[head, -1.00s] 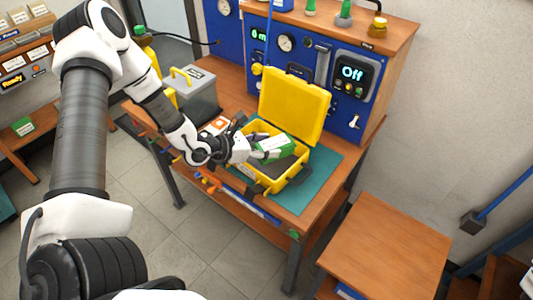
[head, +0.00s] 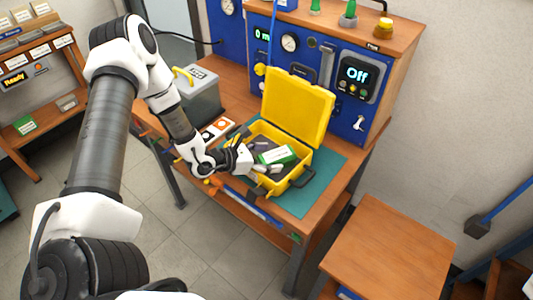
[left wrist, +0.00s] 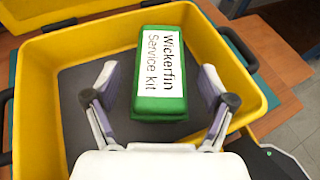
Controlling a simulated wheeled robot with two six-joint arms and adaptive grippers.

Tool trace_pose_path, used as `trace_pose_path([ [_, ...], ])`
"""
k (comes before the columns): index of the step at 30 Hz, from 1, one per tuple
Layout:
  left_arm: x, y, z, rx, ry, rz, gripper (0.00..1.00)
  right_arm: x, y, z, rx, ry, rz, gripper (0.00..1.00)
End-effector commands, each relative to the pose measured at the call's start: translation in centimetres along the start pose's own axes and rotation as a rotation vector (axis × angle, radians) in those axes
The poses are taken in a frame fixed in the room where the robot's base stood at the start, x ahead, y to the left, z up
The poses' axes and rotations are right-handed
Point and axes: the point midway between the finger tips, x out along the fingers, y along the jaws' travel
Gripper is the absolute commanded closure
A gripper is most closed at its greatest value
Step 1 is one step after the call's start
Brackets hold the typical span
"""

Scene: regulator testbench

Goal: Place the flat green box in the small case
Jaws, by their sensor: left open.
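The flat green box (head: 277,155), with a white label reading "Wickerfin Service kit", lies inside the small yellow case (head: 296,171). In the left wrist view the green box (left wrist: 160,95) rests on the dark floor of the case (left wrist: 40,62), toward its far wall. The case's lid stands open at the back. My left gripper (head: 263,178) is over the case beside the box. In the left wrist view the gripper (left wrist: 157,90) is open, its fingers apart on either side of the box's near end, with gaps between. My right gripper is not in view.
The case stands on a teal mat (head: 325,170) on a wooden bench. A grey toolbox (head: 201,97) is to the left. A blue panel (head: 350,105) with gauges stands behind. A wooden table (head: 385,245) with a bare top is at the lower right.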

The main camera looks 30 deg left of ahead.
Motion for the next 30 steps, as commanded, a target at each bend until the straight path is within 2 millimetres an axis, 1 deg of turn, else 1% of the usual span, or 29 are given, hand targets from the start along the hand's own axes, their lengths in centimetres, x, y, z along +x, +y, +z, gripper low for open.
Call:
trace_pose_path([
  [2,-0.2,0.0,0.5,0.0,0.001,0.0,0.17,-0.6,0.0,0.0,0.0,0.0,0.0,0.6],
  [5,-1.2,0.2,0.3,-0.004,-0.001,0.005,0.17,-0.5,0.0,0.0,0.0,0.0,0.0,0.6],
  [8,-2.9,0.2,0.4,-0.007,-0.003,0.006,0.17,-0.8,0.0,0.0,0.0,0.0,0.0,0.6],
  [13,-6.3,0.1,0.7,-0.008,-0.005,0.006,0.17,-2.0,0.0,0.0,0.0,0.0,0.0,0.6],
  [15,-7.8,0.2,0.9,-0.007,-0.005,0.008,0.17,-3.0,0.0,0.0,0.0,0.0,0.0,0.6],
  [18,-9.4,0.1,0.9,-0.005,-0.006,0.006,0.17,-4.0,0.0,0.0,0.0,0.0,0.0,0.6],
  [21,-10.9,0.2,1.0,-0.006,-0.004,0.005,0.17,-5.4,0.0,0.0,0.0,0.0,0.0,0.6],
  [25,-11.9,0.1,0.7,-0.001,-0.002,0.003,0.17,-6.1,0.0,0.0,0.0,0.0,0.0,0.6],
  [30,-12.2,0.0,0.3,0.001,0.001,0.0,0.17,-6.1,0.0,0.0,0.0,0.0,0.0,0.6],
])
